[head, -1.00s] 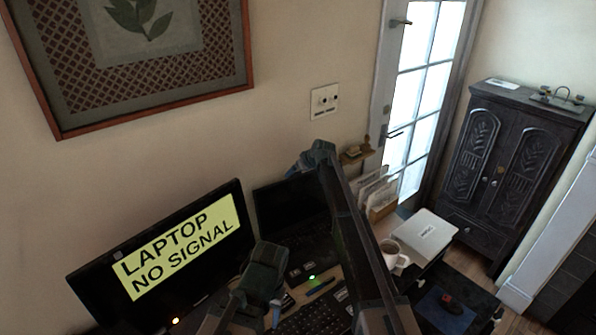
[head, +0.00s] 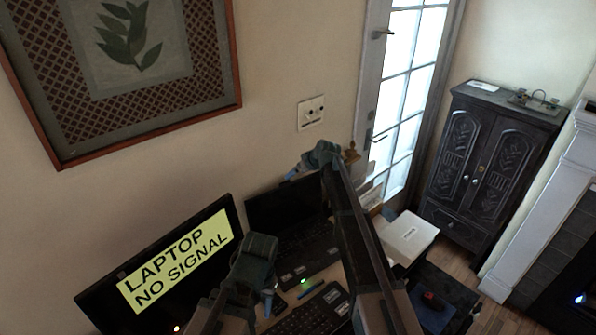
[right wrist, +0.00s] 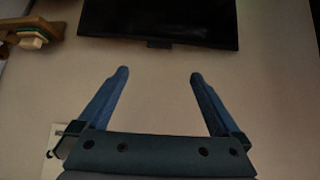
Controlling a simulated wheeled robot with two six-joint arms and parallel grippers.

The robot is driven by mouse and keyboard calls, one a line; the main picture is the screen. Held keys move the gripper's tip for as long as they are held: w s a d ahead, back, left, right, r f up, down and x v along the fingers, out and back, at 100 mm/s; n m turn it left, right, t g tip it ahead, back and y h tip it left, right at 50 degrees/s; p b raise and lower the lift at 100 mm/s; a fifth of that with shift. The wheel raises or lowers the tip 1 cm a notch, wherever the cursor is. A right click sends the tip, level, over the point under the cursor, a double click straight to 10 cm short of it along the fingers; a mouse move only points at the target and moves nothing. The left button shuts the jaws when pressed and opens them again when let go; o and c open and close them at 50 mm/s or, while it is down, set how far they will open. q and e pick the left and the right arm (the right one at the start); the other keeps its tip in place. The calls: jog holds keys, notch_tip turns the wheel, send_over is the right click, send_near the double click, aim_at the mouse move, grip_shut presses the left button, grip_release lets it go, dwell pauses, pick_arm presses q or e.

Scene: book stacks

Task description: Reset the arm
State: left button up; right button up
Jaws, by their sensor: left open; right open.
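In the head view my left arm comes up at the bottom centre. Its gripper (head: 268,300) is small and partly hidden by the arm, above the desk near the keyboard. My right arm reaches up past it toward the wall, and only a small blue part of its end shows. In the right wrist view both blue fingers of my right gripper (right wrist: 158,74) stand wide apart with nothing between them. Plain wall lies behind them, with a dark screen (right wrist: 160,18) at the top.
A monitor (head: 180,262) reading "LAPTOP NO SIGNAL" and an open laptop (head: 285,212) stand on the desk. A keyboard (head: 308,318) lies in front. A white box (head: 408,236) is to the right.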

jog(key=s+d+f+m+g+h, duration=0.1)
jog(key=s+d+f+m+g, duration=0.15)
jog(key=s, duration=1.25)
jog(key=s+d+f+m+g+h, duration=0.1)
jog(key=s+d+g+h, duration=0.15)
jog(key=s, duration=1.15)
jog(key=s+d+f+m+g+h, duration=0.1)
jog(key=s+d+f+m+g, duration=0.15)
jog(key=s, duration=1.25)
jog(key=s+a+f+n+b, duration=0.4)
jog(key=a+f+b, duration=0.6)
jog(key=b, duration=0.1)
jog(key=shift+s+a+f+h, duration=0.2)
jog(key=shift+a+f+h, duration=0.05)
jog(key=shift+f+h, duration=0.1)
jog(key=shift+d, duration=0.1)
